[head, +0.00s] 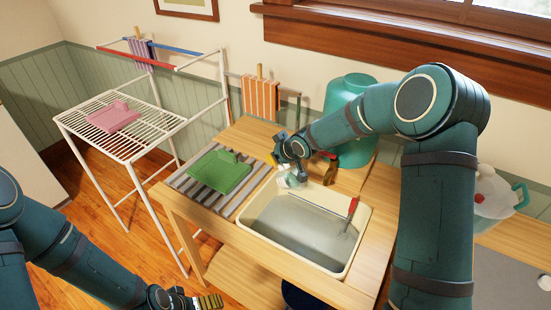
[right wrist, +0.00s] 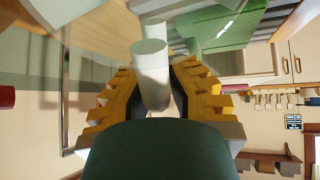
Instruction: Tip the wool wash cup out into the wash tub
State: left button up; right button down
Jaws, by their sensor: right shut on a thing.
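The wash tub (head: 262,238) is a cream basin set in the wooden bench, with a grey, watery-looking inside. My right gripper (head: 292,172) is at the tub's back left corner. It is shut on the small whitish wool wash cup (head: 288,181), which is partly hidden by the fingers. In the right wrist view the pale cup (right wrist: 151,72) sits between the yellow fingers (right wrist: 156,90); another pale rounded shape shows beyond it. I cannot tell the cup's exact tilt or contents. My left gripper (head: 197,302) is low at the bottom edge, away from the bench, its opening unclear.
A large teal vessel (head: 350,92) stands behind. A white drying rack (head: 128,148) holding a pink cloth (head: 112,117) stands left.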

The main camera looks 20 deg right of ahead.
jog(key=shift+s+d+f+t+y+b, duration=0.15)
jog(key=shift+s+t+b, duration=0.2)
jog(key=shift+b, duration=1)
jog(key=shift+s+a+t+y+b, duration=0.15)
jog(key=shift+t+b, duration=0.3)
jog(key=shift+b, duration=0.9)
jog(key=shift+s+t+b, duration=0.25)
jog(key=shift+t+b, duration=0.05)
jog(key=shift+s+d, duration=0.1)
jog(key=shift+s+d+r+t+y, duration=0.15)
jog(key=shift+s+r+t+y, duration=0.3)
jog(key=shift+t, duration=0.25)
jog(key=shift+s+r, duration=0.1)
jog(key=shift+s+d+r+t+y, duration=0.25)
jog(key=shift+s+r+t+y, duration=0.1)
jog(key=shift+s+r+t, duration=0.45)
jog(key=shift+w+f, duration=0.15)
jog(key=shift+f, duration=0.05)
